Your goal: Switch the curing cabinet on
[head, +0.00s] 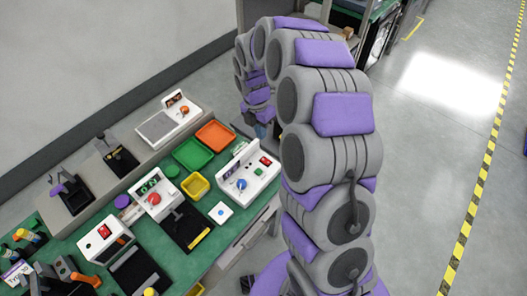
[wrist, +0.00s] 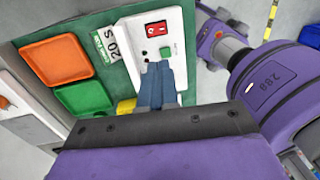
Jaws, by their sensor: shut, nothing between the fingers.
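A white cabinet (head: 262,180) with a red rocker switch (head: 265,160) and a blue knob (head: 241,184) stands at the right end of the green bench. I take it as the curing cabinet; its small label text is not readable.
An orange tray (head: 215,134) and a green tray (head: 192,154) lie left of the cabinet, with a yellow bin (head: 196,186) nearer. Another white device (head: 154,200) with a red button stands further left. Open grey floor (head: 430,170) lies right of the bench.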

